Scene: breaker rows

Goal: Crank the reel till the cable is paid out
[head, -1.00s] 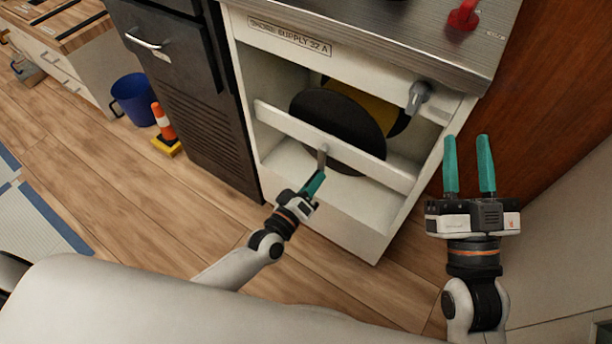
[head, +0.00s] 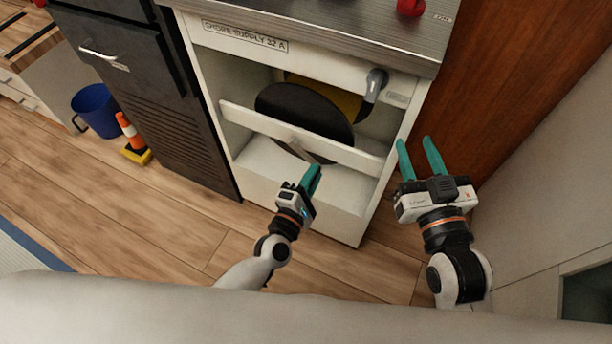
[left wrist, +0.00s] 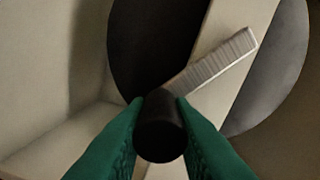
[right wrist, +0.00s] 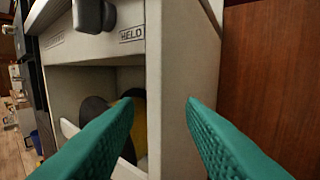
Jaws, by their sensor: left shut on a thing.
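The reel (head: 300,108) is a large dark disc with a yellow part behind it, inside the open white cabinet (head: 230,150). A white bar crosses in front of it. In the left wrist view a metal crank arm (left wrist: 215,60) runs from the bar to a black crank handle (left wrist: 160,135). My left gripper (head: 313,172) is shut on that handle, in front of the bar. My right gripper (head: 418,143) is open and empty beside the cabinet's right side. In the right wrist view the reel (right wrist: 95,112) is partly hidden by a finger.
A grey lever (head: 376,83) sits at the cabinet's upper right, by a small label (right wrist: 130,34) reading "HELD". A red knob (head: 410,6) is on the metal top. A dark cabinet (head: 150,100), blue bucket (head: 97,112) and orange cone (head: 130,135) stand left. A wood panel is right.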

